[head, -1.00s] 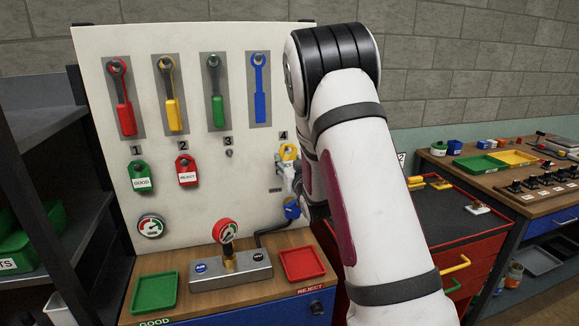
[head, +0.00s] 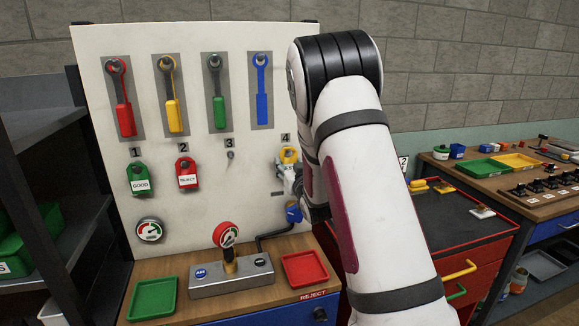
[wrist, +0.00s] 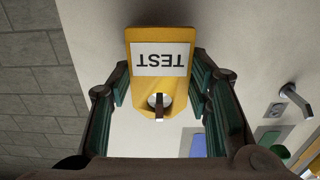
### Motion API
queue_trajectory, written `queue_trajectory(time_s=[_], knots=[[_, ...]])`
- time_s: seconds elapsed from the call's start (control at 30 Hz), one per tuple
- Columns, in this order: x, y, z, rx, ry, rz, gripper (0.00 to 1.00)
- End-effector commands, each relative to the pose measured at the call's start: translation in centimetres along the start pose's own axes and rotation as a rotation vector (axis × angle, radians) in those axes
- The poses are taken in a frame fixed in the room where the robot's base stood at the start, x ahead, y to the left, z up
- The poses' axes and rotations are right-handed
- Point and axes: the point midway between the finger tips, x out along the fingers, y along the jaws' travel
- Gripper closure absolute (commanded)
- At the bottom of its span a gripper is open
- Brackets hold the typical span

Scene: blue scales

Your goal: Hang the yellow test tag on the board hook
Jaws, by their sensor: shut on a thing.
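The yellow test tag (head: 289,155) is at the board below the number 4 label, partly hidden by my arm. In the wrist view the tag (wrist: 150,48) faces me with its white TEST label upside down. My gripper (wrist: 160,82) is shut on the tag, one finger at each side. The board hook (wrist: 158,103) shows as a metal peg in the tag's hole. How far the tag sits along the peg cannot be told. In the head view my gripper (head: 291,178) is small and partly covered by my arm.
An empty hook (head: 230,155) is left of the tag, under number 3. A green tag (head: 138,172) and a red tag (head: 186,165) hang further left.

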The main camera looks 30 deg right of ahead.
Motion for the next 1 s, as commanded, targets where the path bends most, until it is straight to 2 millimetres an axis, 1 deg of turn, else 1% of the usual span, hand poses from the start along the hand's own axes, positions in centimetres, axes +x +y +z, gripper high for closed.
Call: queue_trajectory(time_s=[0.23, 0.27, 0.3, 0.33, 0.63, 0.73, 0.87, 1.0], knots=[[0.0, 0.0, 0.0, 0.0, 0.0, 0.0, 0.81], [0.0, 0.0, 0.0, 0.0, 0.0, 0.0, 0.48], [0.0, 0.0, 0.0, 0.0, 0.0, 0.0, 0.39], [0.0, 0.0, 0.0, 0.0, 0.0, 0.0, 0.32], [0.0, 0.0, 0.0, 0.0, 0.0, 0.0, 0.31], [-0.5, 0.0, 0.0, 0.0, -0.001, 0.001, 0.31], [-2.1, 0.1, 0.0, 0.001, -0.001, 0.001, 0.31], [-4.9, 0.1, 0.0, 0.001, -0.001, 0.002, 0.31]])
